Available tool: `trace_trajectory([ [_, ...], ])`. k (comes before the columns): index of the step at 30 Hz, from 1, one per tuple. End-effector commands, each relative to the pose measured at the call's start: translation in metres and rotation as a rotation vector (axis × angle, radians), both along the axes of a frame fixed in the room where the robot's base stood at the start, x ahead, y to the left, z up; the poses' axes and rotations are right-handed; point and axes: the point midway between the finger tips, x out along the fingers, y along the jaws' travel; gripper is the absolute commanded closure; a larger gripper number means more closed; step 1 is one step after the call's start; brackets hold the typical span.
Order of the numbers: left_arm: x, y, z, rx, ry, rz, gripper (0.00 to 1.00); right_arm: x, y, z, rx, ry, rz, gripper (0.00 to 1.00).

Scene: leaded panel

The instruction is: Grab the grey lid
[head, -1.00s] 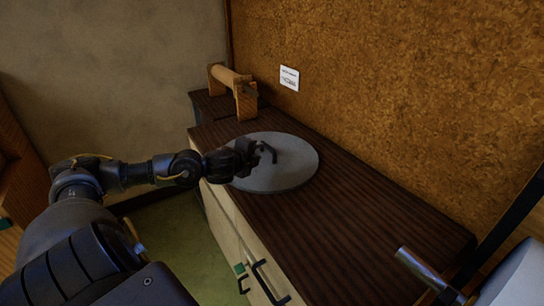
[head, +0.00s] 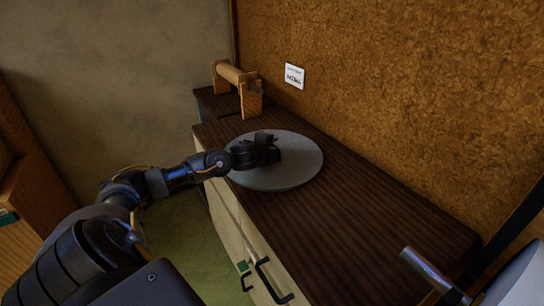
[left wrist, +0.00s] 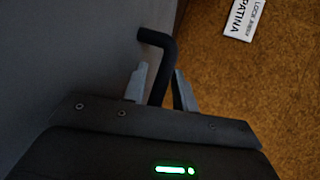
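The grey lid (head: 296,174) is a flat round disc lying on the dark wood counter top in the head view. Its black bent handle (left wrist: 162,55) shows in the left wrist view, with the grey lid surface (left wrist: 85,45) beside it. My left gripper (head: 268,149) is over the lid at the handle, hiding most of it in the head view. In the left wrist view the two fingers of the left gripper (left wrist: 160,78) stand on either side of the handle, with a narrow gap showing. My right gripper is not in view.
The dark counter top (head: 375,215) is clear to the right of the lid. A wooden roller stand (head: 238,80) is at its far end. A cork wall (head: 400,90) with a white label (head: 294,76) runs behind. Black handles (head: 268,282) stick out of the cabinet front. A metal cylinder (head: 428,270) is at lower right.

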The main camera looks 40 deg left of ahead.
Motion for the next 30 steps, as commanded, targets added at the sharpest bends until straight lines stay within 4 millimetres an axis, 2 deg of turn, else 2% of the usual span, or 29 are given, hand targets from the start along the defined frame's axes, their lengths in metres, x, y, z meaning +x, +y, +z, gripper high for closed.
trace_trajectory([
  [7, 0.001, 0.000, -0.001, 0.000, 0.001, -0.001, 0.73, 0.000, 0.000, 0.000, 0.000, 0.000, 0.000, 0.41],
  [13, 0.001, 0.000, -0.001, 0.000, 0.001, -0.001, 1.00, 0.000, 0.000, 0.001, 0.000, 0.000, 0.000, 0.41],
  [25, 0.001, 0.000, 0.002, -0.001, -0.001, -0.001, 1.00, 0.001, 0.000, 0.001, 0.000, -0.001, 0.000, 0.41],
  [30, 0.001, 0.000, 0.013, 0.000, -0.002, -0.001, 1.00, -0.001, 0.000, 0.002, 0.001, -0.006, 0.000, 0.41],
])
